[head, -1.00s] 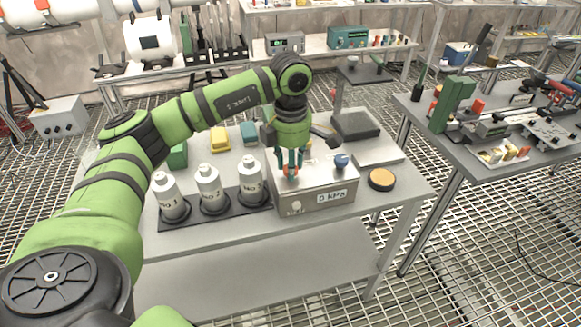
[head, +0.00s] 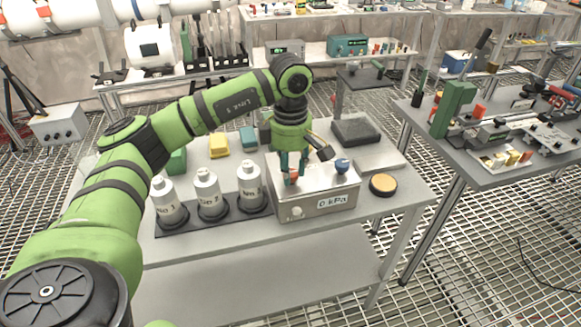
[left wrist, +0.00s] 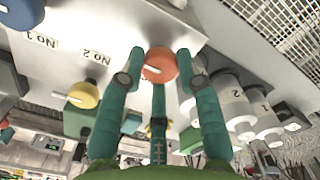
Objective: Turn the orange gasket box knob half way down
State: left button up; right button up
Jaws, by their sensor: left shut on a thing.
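The gasket box (head: 316,205) is a grey metal box on the front bench, with a display reading "0 kPa" on its front. Its orange knob (head: 293,176) is on the top face, and a blue knob (head: 342,165) stands to the right. My left gripper (head: 293,170) points down and is shut on the orange knob. In the left wrist view the orange knob (left wrist: 159,65) sits between the fingers, with a pale pointer line across its face. The blue knob (left wrist: 20,12) and labels "No 1" and "No 2" also show there. My right gripper is out of view.
Several white bottles (head: 208,194) stand in a dark rack left of the box. A round orange-topped disc (head: 383,184) lies to its right. Yellow (head: 219,145) and green blocks lie behind. A second bench (head: 500,150) with tools stands at right.

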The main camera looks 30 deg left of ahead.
pick_arm(q)
jog(key=o, duration=1.1)
jog(key=shift+o, duration=0.2)
notch_tip(320, 180, up, 12)
